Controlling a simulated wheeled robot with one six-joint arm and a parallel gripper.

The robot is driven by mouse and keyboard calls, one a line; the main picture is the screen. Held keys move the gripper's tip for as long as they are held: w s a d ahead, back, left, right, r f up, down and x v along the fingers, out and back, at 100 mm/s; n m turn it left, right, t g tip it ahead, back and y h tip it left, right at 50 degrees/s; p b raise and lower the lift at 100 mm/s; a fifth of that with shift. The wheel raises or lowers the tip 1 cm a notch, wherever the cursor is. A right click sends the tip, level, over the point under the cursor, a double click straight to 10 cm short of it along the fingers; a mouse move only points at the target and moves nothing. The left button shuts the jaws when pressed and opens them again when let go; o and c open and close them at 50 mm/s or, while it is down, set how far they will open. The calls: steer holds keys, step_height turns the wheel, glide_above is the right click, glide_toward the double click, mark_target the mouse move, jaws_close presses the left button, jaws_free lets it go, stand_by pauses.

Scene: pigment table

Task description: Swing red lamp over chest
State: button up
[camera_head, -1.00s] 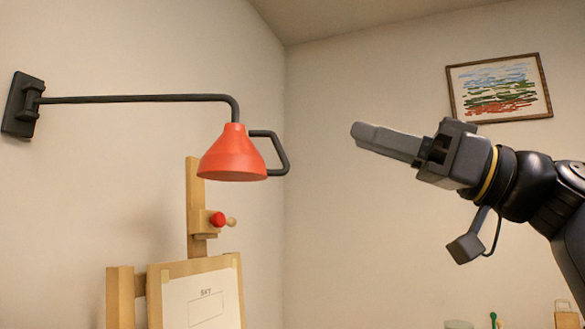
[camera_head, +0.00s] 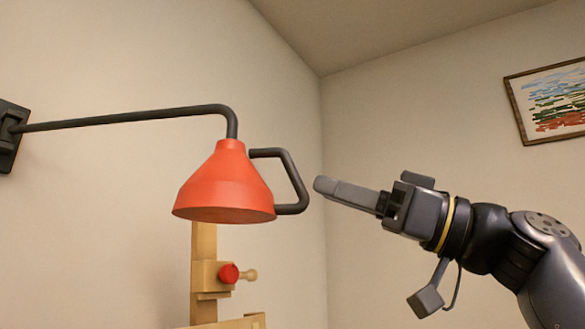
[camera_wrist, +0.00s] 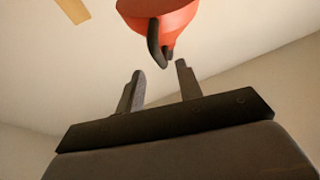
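The red lamp (camera_head: 226,188) hangs from a dark wall arm (camera_head: 125,117) in the head view. A dark loop handle (camera_head: 295,182) sticks out of its right side. My gripper (camera_head: 322,185) is just right of the handle, pointing left at it, and looks apart from it. In the wrist view the lamp (camera_wrist: 160,8) and its handle (camera_wrist: 154,45) show beyond the fingertips. My gripper (camera_wrist: 160,68) shows two spread fingers there with nothing between them. The chest is not in view.
A wooden easel (camera_head: 204,245) with a red knob (camera_head: 228,273) stands below the lamp. The lamp's wall bracket (camera_head: 8,138) is at the left edge. A framed picture (camera_head: 552,100) hangs on the right wall. The space around my gripper is clear.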

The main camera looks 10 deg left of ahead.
mark_target(294, 179)
steer(key=p+x, duration=0.2)
steer(key=x, duration=0.4)
steer(key=shift+a+r, duration=0.15)
steer(key=shift+a, duration=0.05)
steer(key=shift+w, duration=0.1)
steer(key=shift+c, duration=0.2)
jaws_close()
